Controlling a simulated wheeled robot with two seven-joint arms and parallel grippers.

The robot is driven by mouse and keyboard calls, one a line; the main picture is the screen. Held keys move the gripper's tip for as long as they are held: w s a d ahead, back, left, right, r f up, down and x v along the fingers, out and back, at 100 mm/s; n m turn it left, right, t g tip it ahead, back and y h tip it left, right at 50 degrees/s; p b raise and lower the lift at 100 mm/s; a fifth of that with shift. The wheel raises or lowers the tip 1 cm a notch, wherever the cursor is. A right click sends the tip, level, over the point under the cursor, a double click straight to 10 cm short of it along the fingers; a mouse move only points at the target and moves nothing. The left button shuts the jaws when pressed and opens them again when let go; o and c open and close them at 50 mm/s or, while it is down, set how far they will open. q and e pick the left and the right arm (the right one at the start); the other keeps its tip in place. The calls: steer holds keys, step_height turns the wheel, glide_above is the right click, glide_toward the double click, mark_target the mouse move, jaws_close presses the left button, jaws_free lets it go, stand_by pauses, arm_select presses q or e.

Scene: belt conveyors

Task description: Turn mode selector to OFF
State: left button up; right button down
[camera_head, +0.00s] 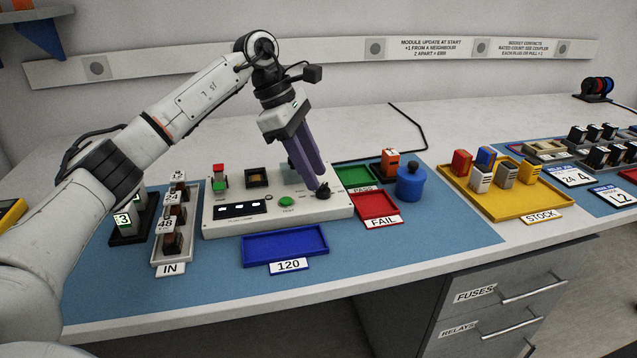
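The mode selector looks to be the small black knob (323,192) at the right end of the pale control panel (225,222). My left gripper (318,182) reaches down over the panel from above, with its two long purple fingers slanting to the right. The fingertips are right at the knob and overlap its upper part. I cannot tell whether they touch it, or how wide the gap between them is. The knob's markings are too small to read. My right gripper is out of view.
The panel also carries a green button (287,201) and a red-and-green part (219,177). A blue 120 tray (285,243) lies in front. A green PASS tray (355,174), a red FAIL tray (377,207) and a blue lidded pot (410,184) stand close on the right.

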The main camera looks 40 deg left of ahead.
mark_target(323, 190)
arm_select(q)
steer(key=shift+x, duration=1.55)
steer(key=c, duration=0.7)
steer(key=shift+c, duration=0.2)
